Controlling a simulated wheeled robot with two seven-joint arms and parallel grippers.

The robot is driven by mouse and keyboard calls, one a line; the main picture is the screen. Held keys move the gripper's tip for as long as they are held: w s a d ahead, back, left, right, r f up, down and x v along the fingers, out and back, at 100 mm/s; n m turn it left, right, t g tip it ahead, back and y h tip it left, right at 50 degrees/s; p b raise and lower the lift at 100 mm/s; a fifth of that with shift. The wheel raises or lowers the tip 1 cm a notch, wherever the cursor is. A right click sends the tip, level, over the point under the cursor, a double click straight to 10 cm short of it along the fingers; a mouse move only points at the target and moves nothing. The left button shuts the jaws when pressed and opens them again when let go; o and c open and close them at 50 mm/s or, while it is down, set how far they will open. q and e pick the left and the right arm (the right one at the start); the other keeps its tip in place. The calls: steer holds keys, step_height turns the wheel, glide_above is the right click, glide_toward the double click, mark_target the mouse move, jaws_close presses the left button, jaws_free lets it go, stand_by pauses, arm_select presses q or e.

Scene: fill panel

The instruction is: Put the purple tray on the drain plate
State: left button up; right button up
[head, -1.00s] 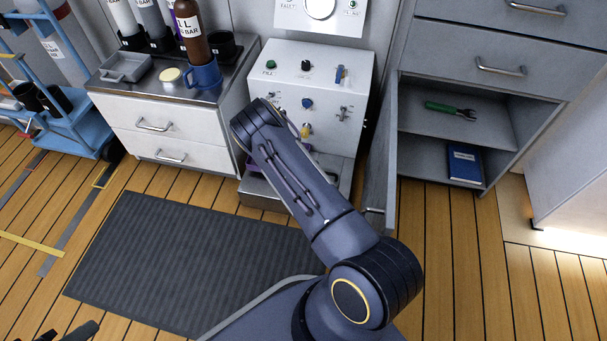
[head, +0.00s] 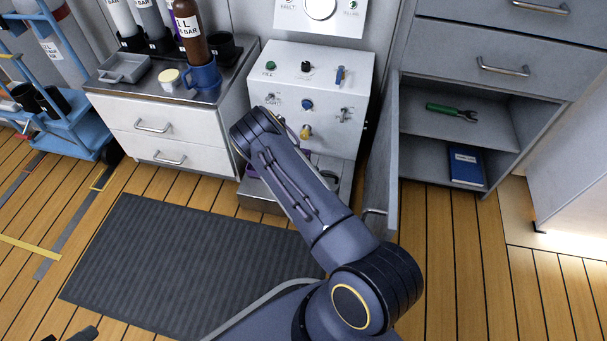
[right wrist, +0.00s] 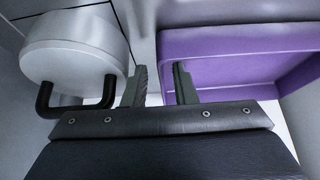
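The purple tray (right wrist: 240,55) fills the right of the right wrist view. In the head view only a purple sliver (head: 251,171) shows beside my right arm, low over the grey drain plate (head: 258,202) at the foot of the white panel. My arm hides most of both, so I cannot tell whether the tray rests fully on the plate. My right gripper (right wrist: 160,86) has its fingers apart, one outside the tray's left wall and one over its inside; a gap shows beside the wall. My left gripper (head: 66,336) barely shows at the bottom left, fingertips apart and empty.
A white round body with a black handle (right wrist: 75,55) is close left of my right gripper. The white panel (head: 318,75) with knobs stands behind. An open cabinet door (head: 382,160) is close on the right. A dark mat (head: 180,265) covers the floor in front.

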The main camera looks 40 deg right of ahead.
steer(key=shift+r, duration=0.25)
steer(key=s+a+r+y+p, duration=0.2)
steer(key=s+a+r, duration=0.2)
steer(key=r, duration=0.8)
steer(key=s+a+r+n+y+p, duration=0.15)
steer(key=s+a+r, duration=0.35)
steer(key=r, duration=0.8)
steer(key=s+a+r+m+y+p, duration=0.1)
steer(key=s+a+r+y, duration=0.25)
steer(key=r, duration=0.85)
steer(key=s+a+r+n, duration=0.2)
steer(key=s+a+r, duration=0.1)
steer(key=s, duration=0.2)
steer(key=s+a+r+n+t+y, duration=0.1)
steer(key=s+a+r+n, duration=0.2)
steer(key=s, duration=0.3)
steer(key=s+a+r+n, duration=0.3)
steer(key=s+r, duration=0.1)
steer(key=s, duration=0.2)
steer(key=shift+s+r+t, duration=0.25)
steer(key=shift+r+t, duration=0.05)
steer(key=shift+r, duration=0.05)
